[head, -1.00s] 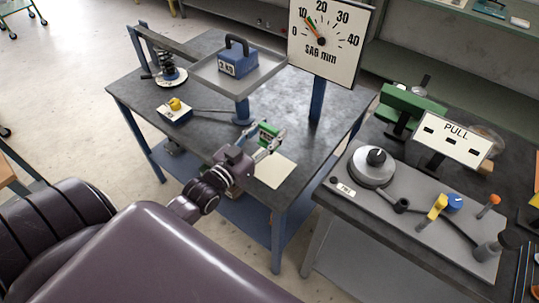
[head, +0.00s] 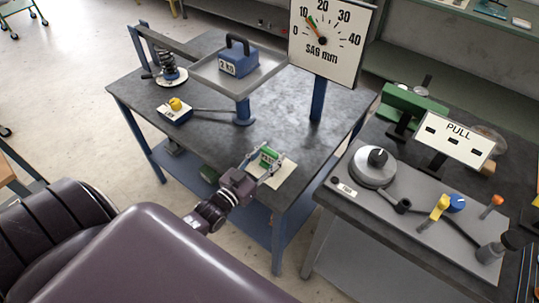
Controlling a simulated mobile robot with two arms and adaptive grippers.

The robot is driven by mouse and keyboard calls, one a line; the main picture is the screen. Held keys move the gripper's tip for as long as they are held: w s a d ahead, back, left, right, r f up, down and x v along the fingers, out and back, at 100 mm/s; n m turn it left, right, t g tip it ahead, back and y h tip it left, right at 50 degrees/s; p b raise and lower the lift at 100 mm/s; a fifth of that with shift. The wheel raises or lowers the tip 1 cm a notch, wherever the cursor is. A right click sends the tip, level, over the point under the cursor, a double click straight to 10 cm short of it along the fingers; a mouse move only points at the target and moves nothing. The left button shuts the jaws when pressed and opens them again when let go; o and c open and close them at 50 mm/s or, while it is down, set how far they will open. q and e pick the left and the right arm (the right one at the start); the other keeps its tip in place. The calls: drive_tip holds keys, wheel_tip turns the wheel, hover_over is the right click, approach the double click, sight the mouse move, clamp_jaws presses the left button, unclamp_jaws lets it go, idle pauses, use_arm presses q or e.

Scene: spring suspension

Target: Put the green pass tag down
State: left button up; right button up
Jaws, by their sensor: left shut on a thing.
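The green pass tag (head: 268,156) is between the fingers of my left gripper (head: 265,165), which is shut on it. The tag and fingers are over the cream card (head: 285,175) near the front edge of the metal table. I cannot tell whether the tag touches the card. The gripper and tag hide part of the card. My right gripper is not in view.
The table (head: 300,117) carries a blue 2 kg weight (head: 238,58) on a tray, a spring (head: 168,66), a box with a yellow button (head: 175,111) and a SAG mm dial (head: 330,38). A second bench (head: 360,205) with a PULL sign (head: 453,137) stands right. The table's middle is clear.

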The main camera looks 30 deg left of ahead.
use_arm(q)
drive_tip(key=shift+f, duration=0.1)
drive_tip(key=o, duration=0.7)
drive_tip(key=shift+f, duration=0.1)
drive_tip(key=o, duration=0.4)
drive_tip(key=shift+r, duration=0.25)
drive_tip(key=s, duration=0.7)
drive_tip(key=s+b, duration=0.1)
drive_tip(key=s, duration=0.2)
drive_tip(key=shift+s+a+f, duration=0.15)
drive_tip(key=shift+s+a, duration=0.2)
drive_tip(key=shift+a, duration=0.05)
drive_tip(key=shift+s, duration=0.7)
